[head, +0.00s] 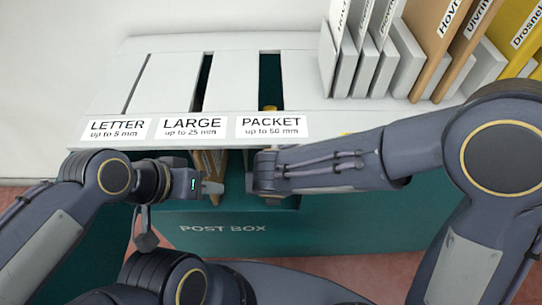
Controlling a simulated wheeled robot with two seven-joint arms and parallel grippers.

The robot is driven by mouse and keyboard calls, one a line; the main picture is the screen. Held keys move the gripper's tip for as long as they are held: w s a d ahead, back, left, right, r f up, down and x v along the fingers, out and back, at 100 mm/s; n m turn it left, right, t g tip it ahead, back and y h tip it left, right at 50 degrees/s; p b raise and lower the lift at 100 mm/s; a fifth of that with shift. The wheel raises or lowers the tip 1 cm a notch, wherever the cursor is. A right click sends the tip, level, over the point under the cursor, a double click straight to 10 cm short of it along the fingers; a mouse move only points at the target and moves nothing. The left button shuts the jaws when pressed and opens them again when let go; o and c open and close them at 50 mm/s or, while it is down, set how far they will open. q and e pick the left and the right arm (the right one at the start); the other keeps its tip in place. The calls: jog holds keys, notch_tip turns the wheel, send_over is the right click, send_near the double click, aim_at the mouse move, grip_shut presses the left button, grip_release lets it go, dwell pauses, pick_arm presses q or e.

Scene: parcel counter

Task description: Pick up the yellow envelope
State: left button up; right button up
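A yellow envelope (520,32) with a printed name label stands in the row at the upper right, partly cut off by the picture's edge. My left gripper (212,188) is at the front of the post box, below the LARGE label, far from that envelope. A brown piece (209,163) shows right behind it; I cannot tell whether the fingers hold it. My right gripper (266,178) is in front of the post box, below the PACKET label. Its fingers are mostly hidden by its own wrist, and it is also away from the yellow envelope.
The white-topped post box (305,85) has slots labelled LETTER, LARGE and PACKET. A small yellow piece (270,108) shows at the PACKET slot. White envelopes (352,55) and brown envelopes (437,40) stand left of the yellow one. The left part of the top is clear.

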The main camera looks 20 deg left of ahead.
jog(key=shift+f, duration=0.25)
dwell(0.3)
jog(key=c, duration=1.2)
jog(key=shift+r, duration=0.1)
